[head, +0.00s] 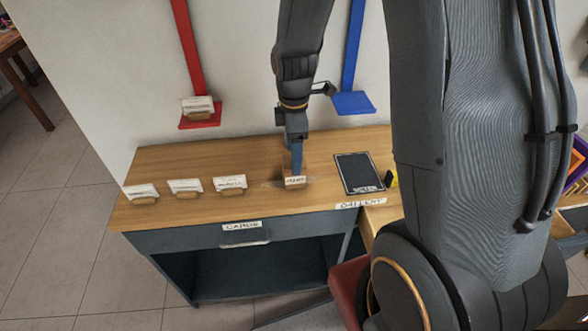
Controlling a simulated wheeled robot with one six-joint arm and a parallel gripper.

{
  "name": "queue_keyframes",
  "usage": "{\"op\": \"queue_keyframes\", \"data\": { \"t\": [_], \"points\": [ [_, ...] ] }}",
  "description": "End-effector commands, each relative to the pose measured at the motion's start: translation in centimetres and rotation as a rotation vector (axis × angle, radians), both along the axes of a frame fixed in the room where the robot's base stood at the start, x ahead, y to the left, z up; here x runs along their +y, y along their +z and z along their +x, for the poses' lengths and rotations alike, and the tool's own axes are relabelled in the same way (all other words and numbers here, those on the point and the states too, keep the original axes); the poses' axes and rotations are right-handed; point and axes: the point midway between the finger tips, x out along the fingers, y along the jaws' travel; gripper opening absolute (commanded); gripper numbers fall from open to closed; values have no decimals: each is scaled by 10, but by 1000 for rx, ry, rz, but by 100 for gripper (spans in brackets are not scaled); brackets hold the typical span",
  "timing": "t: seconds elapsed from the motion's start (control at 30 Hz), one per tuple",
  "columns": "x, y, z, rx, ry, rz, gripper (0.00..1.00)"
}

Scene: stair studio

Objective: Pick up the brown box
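A small brown box (286,168) stands on the wooden tabletop, near the middle of the cabinet, with a white label (295,181) in front of it. My gripper (297,171) points straight down at the box, and a blue-grey finger covers part of it. The gripper is low, at about the height of the box. Whether the fingers touch the box or are apart from it cannot be told. The gap between the fingers is hidden from this angle.
Several white cards in wooden holders (185,187) stand left of the box. A dark tablet (358,173) lies to its right, with a small yellow object (392,178) beyond. A red shelf (187,122) and a blue shelf (353,103) are on the wall behind.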

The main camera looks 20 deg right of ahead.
Motion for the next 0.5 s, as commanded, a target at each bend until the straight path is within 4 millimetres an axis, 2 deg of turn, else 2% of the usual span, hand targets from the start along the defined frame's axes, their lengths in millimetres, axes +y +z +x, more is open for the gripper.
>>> {"op": "queue_keyframes", "data": {
  "t": [0.5],
  "points": [
    [0,-39,-1,5,5,0,66]
  ]
}}
